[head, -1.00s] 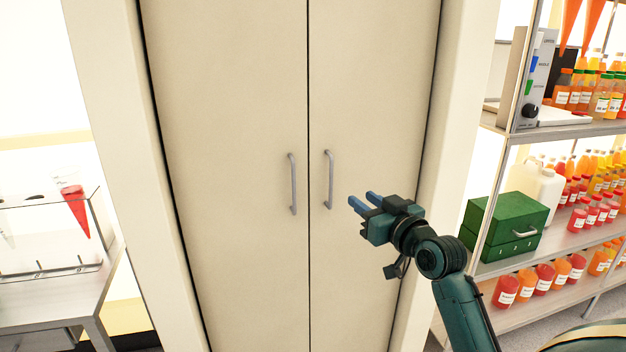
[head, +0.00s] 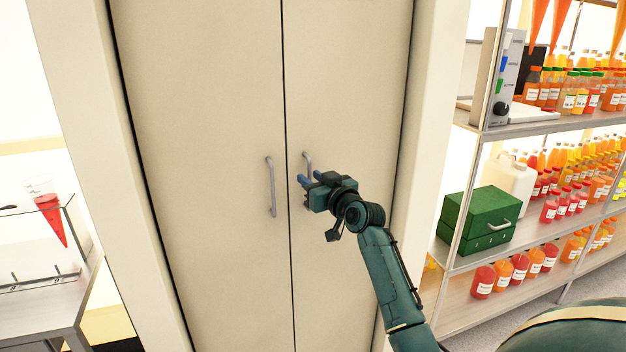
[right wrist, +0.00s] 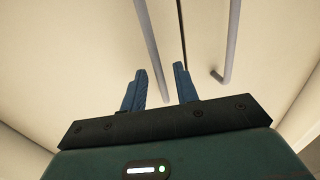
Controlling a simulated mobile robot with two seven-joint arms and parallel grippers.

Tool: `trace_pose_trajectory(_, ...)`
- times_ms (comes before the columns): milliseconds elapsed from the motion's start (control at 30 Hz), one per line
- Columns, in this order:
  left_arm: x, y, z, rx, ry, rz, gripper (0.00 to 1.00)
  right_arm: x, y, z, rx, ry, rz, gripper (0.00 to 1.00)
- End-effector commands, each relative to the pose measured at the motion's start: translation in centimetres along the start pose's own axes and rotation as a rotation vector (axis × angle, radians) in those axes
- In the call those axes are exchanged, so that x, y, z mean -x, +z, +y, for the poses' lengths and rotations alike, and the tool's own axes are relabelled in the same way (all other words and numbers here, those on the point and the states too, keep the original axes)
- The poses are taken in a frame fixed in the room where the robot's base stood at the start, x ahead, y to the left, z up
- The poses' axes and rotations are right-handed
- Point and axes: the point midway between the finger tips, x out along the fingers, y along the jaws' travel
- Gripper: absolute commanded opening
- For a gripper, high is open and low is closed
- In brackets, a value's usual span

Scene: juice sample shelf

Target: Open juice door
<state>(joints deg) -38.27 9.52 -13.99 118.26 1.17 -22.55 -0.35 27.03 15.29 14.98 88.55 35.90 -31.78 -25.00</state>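A tall cream double door fills the middle of the head view, with a left door panel (head: 205,100) and a right door panel (head: 350,90) meeting at a thin dark seam. Both panels are closed. The left handle (head: 271,187) is a vertical grey bar and is clear. The right handle (head: 307,160) is partly hidden by my right gripper (head: 303,179), which is at its lower part. In the right wrist view, my blue fingers (right wrist: 160,85) are apart, with a handle bar (right wrist: 150,45) running down between them. Contact cannot be told. My left gripper is not in view.
A metal shelf (head: 525,126) with juice bottles and a green box (head: 478,219) stands at the right. The space before the left panel is clear.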

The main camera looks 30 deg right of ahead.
Motion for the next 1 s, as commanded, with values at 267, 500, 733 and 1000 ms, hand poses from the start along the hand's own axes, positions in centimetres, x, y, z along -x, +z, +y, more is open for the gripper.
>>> trace_pose_trajectory(267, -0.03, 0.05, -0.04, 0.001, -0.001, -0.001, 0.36, 0.0, 0.02, -0.01, 0.0, 0.0, 0.0, 0.24)
trace_pose_trajectory(500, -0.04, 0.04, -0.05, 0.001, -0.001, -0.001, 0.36, 0.02, 0.02, 0.0, 0.0, 0.0, 0.0, 0.05)
trace_pose_trajectory(733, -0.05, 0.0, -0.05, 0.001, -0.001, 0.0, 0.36, 0.03, 0.02, 0.0, 0.0, 0.0, 0.0, 0.0)
trace_pose_trajectory(1000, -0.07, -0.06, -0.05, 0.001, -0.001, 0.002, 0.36, 0.04, 0.03, 0.01, 0.0, 0.0, -0.001, 0.0)
